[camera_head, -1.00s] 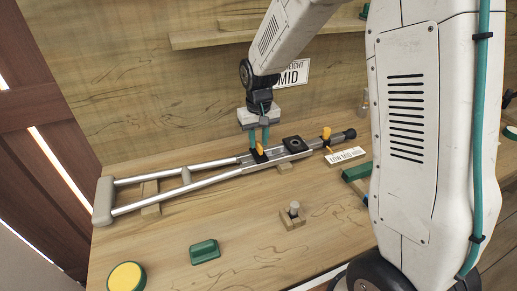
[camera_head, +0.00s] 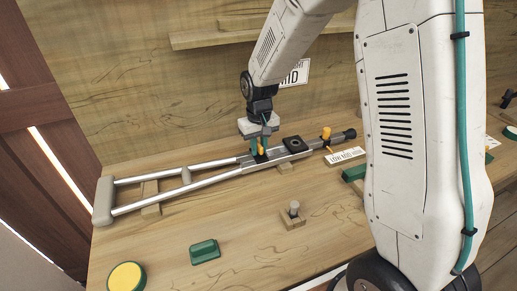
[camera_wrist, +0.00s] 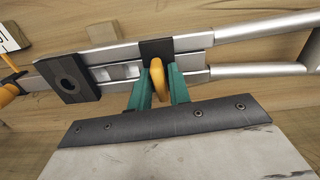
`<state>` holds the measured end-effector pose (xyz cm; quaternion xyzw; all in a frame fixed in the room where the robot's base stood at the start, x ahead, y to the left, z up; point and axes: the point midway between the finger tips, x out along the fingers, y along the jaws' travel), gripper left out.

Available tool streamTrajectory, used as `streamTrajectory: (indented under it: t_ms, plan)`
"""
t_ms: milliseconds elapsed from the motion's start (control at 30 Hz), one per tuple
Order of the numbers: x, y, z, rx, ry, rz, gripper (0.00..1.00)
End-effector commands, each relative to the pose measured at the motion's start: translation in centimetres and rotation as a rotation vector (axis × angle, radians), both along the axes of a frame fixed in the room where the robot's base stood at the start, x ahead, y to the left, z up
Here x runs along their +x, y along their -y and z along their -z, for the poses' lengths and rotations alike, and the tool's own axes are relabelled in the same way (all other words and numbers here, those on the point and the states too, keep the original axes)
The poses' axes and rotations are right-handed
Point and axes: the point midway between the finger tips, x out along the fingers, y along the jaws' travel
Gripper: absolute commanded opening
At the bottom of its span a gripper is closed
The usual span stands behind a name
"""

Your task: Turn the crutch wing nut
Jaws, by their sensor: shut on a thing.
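The crutch (camera_head: 205,169) lies across the bench, its grey padded end at the left and its dark tip at the right. A yellow-orange wing nut (camera_wrist: 158,78) sits at a black block on the crutch shaft. My gripper (camera_head: 261,148) reaches down over it, with its green fingers on either side. The gripper (camera_wrist: 159,88) is shut on this wing nut, seen close in the wrist view. A second yellow-orange knob (camera_head: 326,133) stands further right on the shaft, near the tip.
A black block with a round hole (camera_head: 295,144) sits on the shaft right of my gripper. A white label (camera_head: 345,155) lies beside the tip. A wooden block with a grey peg (camera_head: 293,215), a green block (camera_head: 205,251) and a yellow-topped round thing (camera_head: 126,277) stand in front.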

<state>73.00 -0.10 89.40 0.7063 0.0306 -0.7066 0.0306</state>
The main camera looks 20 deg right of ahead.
Motion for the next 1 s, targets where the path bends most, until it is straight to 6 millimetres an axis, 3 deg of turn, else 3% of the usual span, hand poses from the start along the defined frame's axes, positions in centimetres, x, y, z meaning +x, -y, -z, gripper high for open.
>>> streamTrajectory:
  t_ms: [200, 567, 800, 1000]
  plan:
    - [0.02, 0.00, -0.04, 0.000, 0.000, -0.234, 0.04]
    - [0.03, 0.00, -0.06, 0.000, 0.001, -0.289, 0.04]
    - [0.04, 0.00, -0.07, 0.000, 0.001, -0.556, 0.04]
    - [0.05, 0.00, -0.08, -0.001, 0.001, -0.618, 0.04]
